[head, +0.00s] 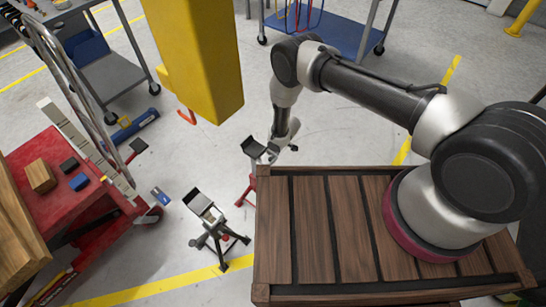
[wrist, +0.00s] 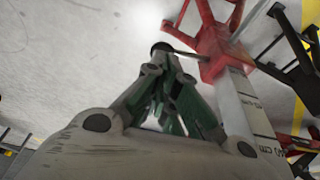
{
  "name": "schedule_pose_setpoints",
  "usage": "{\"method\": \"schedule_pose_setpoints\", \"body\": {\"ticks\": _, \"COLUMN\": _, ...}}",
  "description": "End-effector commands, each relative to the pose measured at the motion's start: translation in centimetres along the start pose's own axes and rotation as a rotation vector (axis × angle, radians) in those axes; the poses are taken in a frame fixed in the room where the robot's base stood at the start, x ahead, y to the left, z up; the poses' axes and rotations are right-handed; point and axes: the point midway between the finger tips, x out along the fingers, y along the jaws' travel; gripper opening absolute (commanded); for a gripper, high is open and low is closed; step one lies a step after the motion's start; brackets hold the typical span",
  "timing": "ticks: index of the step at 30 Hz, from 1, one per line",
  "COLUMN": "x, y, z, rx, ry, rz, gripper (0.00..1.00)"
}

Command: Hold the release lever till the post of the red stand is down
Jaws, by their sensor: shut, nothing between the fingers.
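The red stand (head: 250,180) stands on the floor beyond the wooden deck, with a black saddle (head: 253,148) on top. In the wrist view its red collar (wrist: 213,52) and red legs show at the upper right. Its pale post (wrist: 243,112) with cm marks stands out of the collar. The release lever (wrist: 182,51) is a thin dark rod from the collar, with a dark round end. My gripper (wrist: 160,54) is shut and empty, its fingertips at the lever's outer end; I cannot tell whether they press it. In the head view my gripper (head: 280,148) is beside the stand.
A dark stand (head: 217,232) is nearer, to the left. A yellow beam (head: 195,60) with a red hook hangs left of my arm. A red cart (head: 60,190) is at the left; a blue-shelved cart (head: 345,32) is behind. Bare floor lies between.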

Motion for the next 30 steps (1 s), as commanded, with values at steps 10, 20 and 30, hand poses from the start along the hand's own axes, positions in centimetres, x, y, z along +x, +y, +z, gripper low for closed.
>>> {"method": "schedule_pose_setpoints", "body": {"ticks": 10, "x": 2.4, "y": 0.0, "z": 0.8, "rx": -0.001, "ry": -0.001, "rz": 0.000, "gripper": 0.00}}
{"method": "schedule_pose_setpoints", "body": {"ticks": 20, "x": 4.6, "y": 0.0, "z": 1.5, "rx": 0.000, "ry": 0.000, "rz": 0.000, "gripper": 0.00}}
{"method": "schedule_pose_setpoints", "body": {"ticks": 30, "x": 5.3, "y": 0.0, "z": 1.6, "rx": -0.001, "ry": 0.000, "rz": 0.000, "gripper": 0.00}}
